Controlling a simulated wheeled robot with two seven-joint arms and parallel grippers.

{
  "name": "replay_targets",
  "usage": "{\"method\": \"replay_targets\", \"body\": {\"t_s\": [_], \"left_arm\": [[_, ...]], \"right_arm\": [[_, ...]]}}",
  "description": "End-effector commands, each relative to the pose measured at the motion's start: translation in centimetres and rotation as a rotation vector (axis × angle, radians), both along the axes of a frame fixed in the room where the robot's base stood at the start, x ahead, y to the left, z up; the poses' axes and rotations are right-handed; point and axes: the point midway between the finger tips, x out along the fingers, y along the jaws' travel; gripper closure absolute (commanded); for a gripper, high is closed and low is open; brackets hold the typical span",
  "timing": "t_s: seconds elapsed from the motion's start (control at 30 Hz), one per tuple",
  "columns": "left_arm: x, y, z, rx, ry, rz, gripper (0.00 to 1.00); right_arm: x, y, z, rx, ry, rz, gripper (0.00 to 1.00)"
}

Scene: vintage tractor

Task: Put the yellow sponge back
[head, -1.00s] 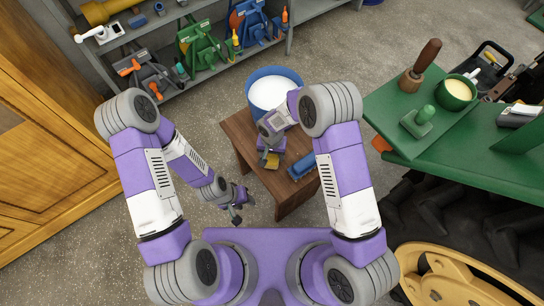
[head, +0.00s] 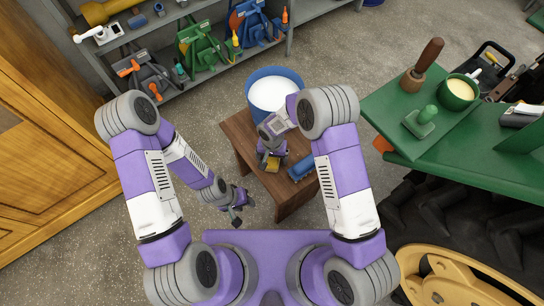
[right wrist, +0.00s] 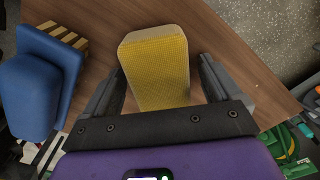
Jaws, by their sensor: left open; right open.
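The yellow sponge (right wrist: 156,66) lies on the small brown wooden table (right wrist: 225,40) in the right wrist view. In the head view the sponge (head: 271,164) shows only in part beneath my right gripper. My right gripper (right wrist: 158,85) is open, with one finger on each side of the sponge and a visible gap on the right side. Whether a finger touches it on the left I cannot tell. My left gripper (head: 236,206) is open and empty, in front of the table's left side, over the floor.
A blue block-like tool (head: 302,166) lies on the table right of the sponge. A green bench (head: 470,150) with a green bowl (head: 457,92) is at right. A shelf with tools (head: 200,50) is behind.

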Motion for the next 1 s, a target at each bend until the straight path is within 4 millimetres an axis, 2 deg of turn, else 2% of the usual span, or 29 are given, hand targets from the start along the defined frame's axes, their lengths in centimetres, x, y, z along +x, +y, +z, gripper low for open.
{"method": "replay_targets", "body": {"t_s": [0.17,0.4,0.6,0.8,1.0], "left_arm": [[0.0,0.0,1.2,0.000,0.000,0.000,0.57],[0.0,0.0,3.1,0.000,0.000,0.000,0.57],[0.0,0.0,4.1,0.000,0.000,0.000,0.57],[0.0,0.0,4.4,0.000,0.000,0.000,0.57],[0.0,0.0,4.4,0.000,0.000,0.000,0.57]], "right_arm": [[0.1,0.0,2.4,0.002,-0.002,0.000,0.09],[0.1,0.0,7.9,0.002,-0.003,0.000,0.09],[0.0,0.0,11.1,0.001,-0.002,0.000,0.09],[0.0,0.0,12.3,0.000,0.000,-0.001,0.09],[0.0,0.0,12.3,0.000,0.001,-0.001,0.09]]}}
